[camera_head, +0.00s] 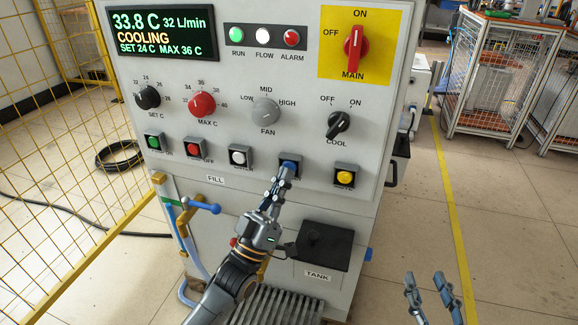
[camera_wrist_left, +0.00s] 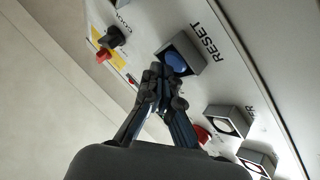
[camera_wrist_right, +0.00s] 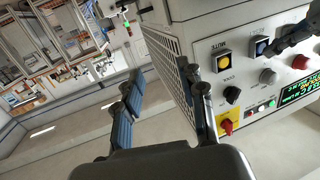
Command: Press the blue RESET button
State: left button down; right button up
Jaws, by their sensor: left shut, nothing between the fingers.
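The blue RESET button (camera_head: 289,164) sits in a square grey housing in the lower row of the white panel. It also shows in the left wrist view (camera_wrist_left: 176,62), beside its RESET label, and in the right wrist view (camera_wrist_right: 261,47). My left gripper (camera_head: 284,174) is shut and empty, its fingertips right at the button's lower edge. In the left wrist view the fingertips (camera_wrist_left: 158,72) overlap the housing; I cannot tell whether they touch the button. My right gripper (camera_head: 429,280) is open and empty, low at the right, away from the panel.
Other buttons flank it: a white one (camera_head: 239,157) to the left and a yellow one (camera_head: 345,177) to the right. Knobs sit above, including the grey FAN knob (camera_head: 265,110). A black TANK lid (camera_head: 322,245) juts out below. Yellow mesh fencing (camera_head: 60,130) stands at left.

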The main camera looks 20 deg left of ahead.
pick_arm(q)
jog(key=shift+s, duration=0.35)
pick_arm(e)
jog(key=shift+s+d+f+g, duration=0.15)
jog(key=shift+f+g, duration=0.25)
jog(key=shift+f, duration=0.3)
pick_arm(q)
jog(key=shift+s+a+p, duration=0.1)
jog(key=shift+s+p, duration=1.15)
jog(key=shift+s, duration=1.25)
pick_arm(e)
jog(key=s+d+f+g+h, duration=0.2)
jog(key=s+f+g, duration=0.3)
jog(key=f, duration=0.3)
jog(key=shift+d+f+g, duration=0.2)
jog(key=shift+d+g, duration=0.1)
jog(key=shift+g, duration=0.2)
jog(key=shift+s, duration=0.1)
pick_arm(q)
jog(key=shift+s, duration=0.15)
pick_arm(e)
jog(key=shift+s, duration=0.1)
